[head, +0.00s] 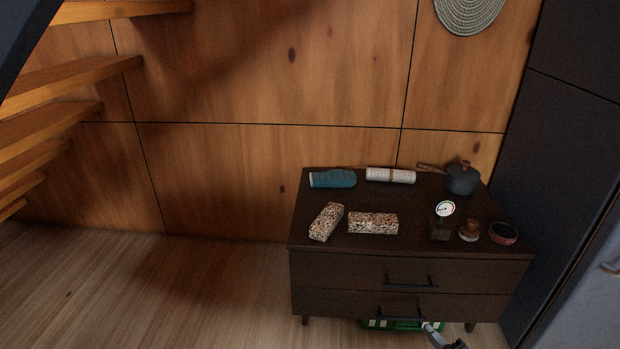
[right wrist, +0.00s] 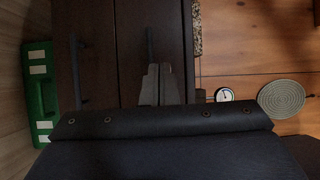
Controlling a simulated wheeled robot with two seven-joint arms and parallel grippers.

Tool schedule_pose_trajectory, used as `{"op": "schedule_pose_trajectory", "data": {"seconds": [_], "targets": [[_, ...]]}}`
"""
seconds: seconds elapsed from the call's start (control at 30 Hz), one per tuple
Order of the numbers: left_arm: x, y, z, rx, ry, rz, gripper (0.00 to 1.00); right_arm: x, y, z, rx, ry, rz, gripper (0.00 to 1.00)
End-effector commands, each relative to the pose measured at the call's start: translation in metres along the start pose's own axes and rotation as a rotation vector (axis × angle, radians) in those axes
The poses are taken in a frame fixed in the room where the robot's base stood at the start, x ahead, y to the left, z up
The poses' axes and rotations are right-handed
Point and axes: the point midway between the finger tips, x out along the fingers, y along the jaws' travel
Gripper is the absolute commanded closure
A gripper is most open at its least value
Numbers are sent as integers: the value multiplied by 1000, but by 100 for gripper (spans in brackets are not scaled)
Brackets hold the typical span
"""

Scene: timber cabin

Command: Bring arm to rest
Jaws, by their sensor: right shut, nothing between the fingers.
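My right gripper (head: 428,327) shows at the bottom of the head view, in front of the lower drawer of the dark cabinet (head: 345,270). In the right wrist view the two grey fingers (right wrist: 158,84) are together, with nothing between them. They appear in front of the drawer fronts; I cannot tell whether they touch. Both drawers look shut. My left gripper is not in view.
On the cabinet are two speckled blocks (head: 373,223), a teal roll (head: 333,179), a white roll (head: 391,175), a dark pot (head: 461,178), a dial gauge (head: 445,209) and small round items. A green case (head: 374,323) lies below. Floor at left is clear.

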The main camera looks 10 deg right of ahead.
Motion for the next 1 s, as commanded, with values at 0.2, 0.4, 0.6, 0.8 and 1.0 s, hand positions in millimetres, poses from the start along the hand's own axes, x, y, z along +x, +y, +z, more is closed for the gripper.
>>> {"op": "schedule_pose_trajectory", "data": {"seconds": [0.2, 0.4, 0.6, 0.8, 1.0], "targets": [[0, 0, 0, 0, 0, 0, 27, 35, -89, 66, -70, -429, 70, 100], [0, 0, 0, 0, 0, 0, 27, 28, -168, 142, -192, -808, 273, 100], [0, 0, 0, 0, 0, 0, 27, -12, -228, 197, -377, -993, 525, 100], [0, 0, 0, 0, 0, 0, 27, -64, -269, 228, -589, -981, 733, 100], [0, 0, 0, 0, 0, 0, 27, -102, -287, 237, -727, -870, 819, 100]]}}
